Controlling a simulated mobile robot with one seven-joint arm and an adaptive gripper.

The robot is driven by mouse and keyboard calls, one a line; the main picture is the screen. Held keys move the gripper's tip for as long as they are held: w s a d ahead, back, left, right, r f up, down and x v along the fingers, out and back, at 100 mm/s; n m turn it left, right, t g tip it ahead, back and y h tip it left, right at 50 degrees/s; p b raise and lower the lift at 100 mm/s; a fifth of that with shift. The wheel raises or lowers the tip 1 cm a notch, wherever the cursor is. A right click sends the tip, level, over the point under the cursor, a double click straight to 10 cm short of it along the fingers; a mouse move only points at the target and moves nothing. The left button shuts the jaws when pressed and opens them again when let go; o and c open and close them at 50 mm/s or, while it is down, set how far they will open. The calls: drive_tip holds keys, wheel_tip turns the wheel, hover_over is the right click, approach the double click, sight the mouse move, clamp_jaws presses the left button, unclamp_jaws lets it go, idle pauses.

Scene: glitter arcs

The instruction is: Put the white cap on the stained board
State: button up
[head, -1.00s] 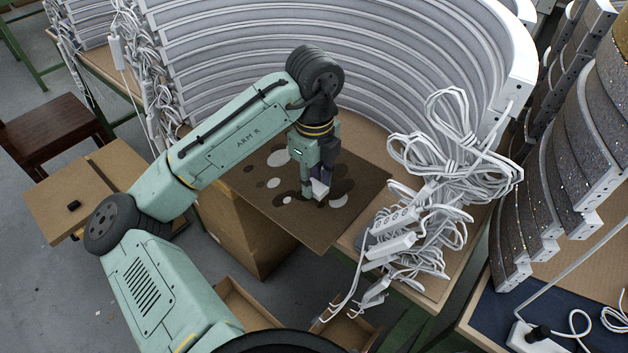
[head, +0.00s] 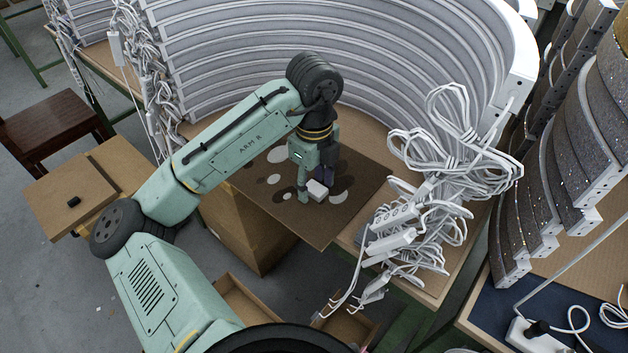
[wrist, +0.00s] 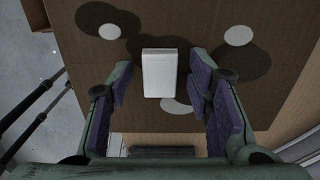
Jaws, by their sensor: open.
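The white cap (head: 317,190), a small white block, appears to rest on the stained board (head: 318,228). The board is flat and brown with dark and pale round blotches; it also fills much of the wrist view (wrist: 268,100). My gripper (head: 314,186) is low over the board with its fingers apart around the cap. In the wrist view the cap (wrist: 160,72) lies between and slightly beyond the fingertips (wrist: 160,82), with a gap on each side. The cap's underside is hidden.
A tangle of white cables and power strips (head: 395,225) lies right of the board. Tall curved grey-white panels (head: 330,50) stand behind it. A cardboard box (head: 245,235) is below the board's left side. The board's front corner is clear.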

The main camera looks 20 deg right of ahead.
sight(314, 187)
drive_tip(key=shift+r, duration=0.1)
wheel_tip(314, 187, up, 12)
idle(0.5)
